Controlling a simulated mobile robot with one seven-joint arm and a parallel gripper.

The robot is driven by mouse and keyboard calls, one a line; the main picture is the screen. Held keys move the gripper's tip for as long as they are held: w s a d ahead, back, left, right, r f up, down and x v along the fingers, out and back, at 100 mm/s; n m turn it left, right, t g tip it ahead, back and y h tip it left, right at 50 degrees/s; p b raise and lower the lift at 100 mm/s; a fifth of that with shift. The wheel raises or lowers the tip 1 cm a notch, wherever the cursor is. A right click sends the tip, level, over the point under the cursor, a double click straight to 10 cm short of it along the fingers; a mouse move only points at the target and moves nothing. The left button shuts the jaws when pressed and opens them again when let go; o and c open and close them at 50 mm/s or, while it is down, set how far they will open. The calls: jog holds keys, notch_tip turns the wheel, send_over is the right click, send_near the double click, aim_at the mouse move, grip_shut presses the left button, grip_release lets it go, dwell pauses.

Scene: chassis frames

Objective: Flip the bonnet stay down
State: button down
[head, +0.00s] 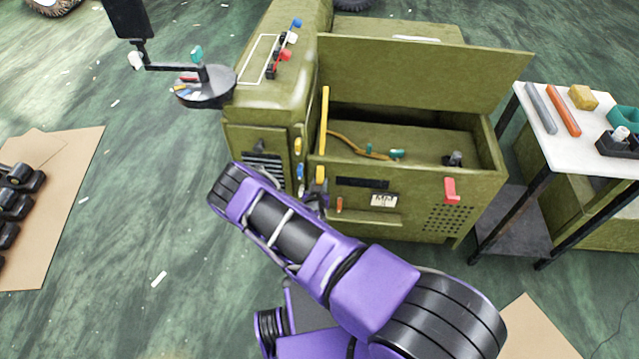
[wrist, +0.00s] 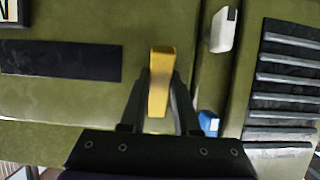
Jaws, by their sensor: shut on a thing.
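The bonnet (head: 420,72) of the green machine stands open. A yellow bar (head: 324,120), which looks like the bonnet stay, stands upright at the left end of the open bay. Just below it, on the front panel, is a short yellow handle (head: 320,173); I cannot tell if it is joined to the bar. My gripper (head: 317,190) is at the front panel. In the wrist view my gripper (wrist: 160,90) is shut on the yellow handle (wrist: 159,78), with its upper end showing between the dark fingers. My arm hides part of the machine's lower front.
Left of the handle are a louvred vent (head: 264,165) and small coloured knobs. A red lever (head: 451,190) sticks out at the front right. A white-topped table (head: 590,140) with several items stands at the right.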

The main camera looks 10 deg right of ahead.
jog(key=shift+r, duration=0.2)
dwell(0.3)
jog(key=shift+s+a+r+g+y+p, duration=0.15)
jog(key=shift+r+g+p, duration=0.1)
jog(key=shift+g+p, duration=0.25)
jog(key=shift+s+d+r+g+y+p, duration=0.15)
jog(key=shift+r+g+p, duration=0.15)
jog(key=shift+p, duration=0.35)
jog(key=g, duration=0.1)
jog(key=r+g+p, duration=0.1)
jog(key=s+g+y+p, duration=0.1)
jog(key=shift+a+r, duration=0.25)
jog(key=g, duration=0.1)
jog(key=r+g, duration=0.1)
jog(key=shift+s+r+g+y, duration=0.15)
jog(key=shift+s+g+y, duration=0.15)
jog(key=shift+y, duration=0.1)
jog(key=shift+s+a+r+g+y+b, duration=0.1)
jog(key=shift+r+g+y+b, duration=0.2)
jog(key=shift+r+g+b, duration=0.45)
jog(key=shift+r+g+y+b, duration=0.35)
jog(key=shift+g+b, duration=0.35)
jog(key=shift+g, duration=0.35)
jog(key=shift+r, duration=0.1)
jog(key=c, duration=0.6)
grip_release()
jog(key=shift+c, duration=0.2)
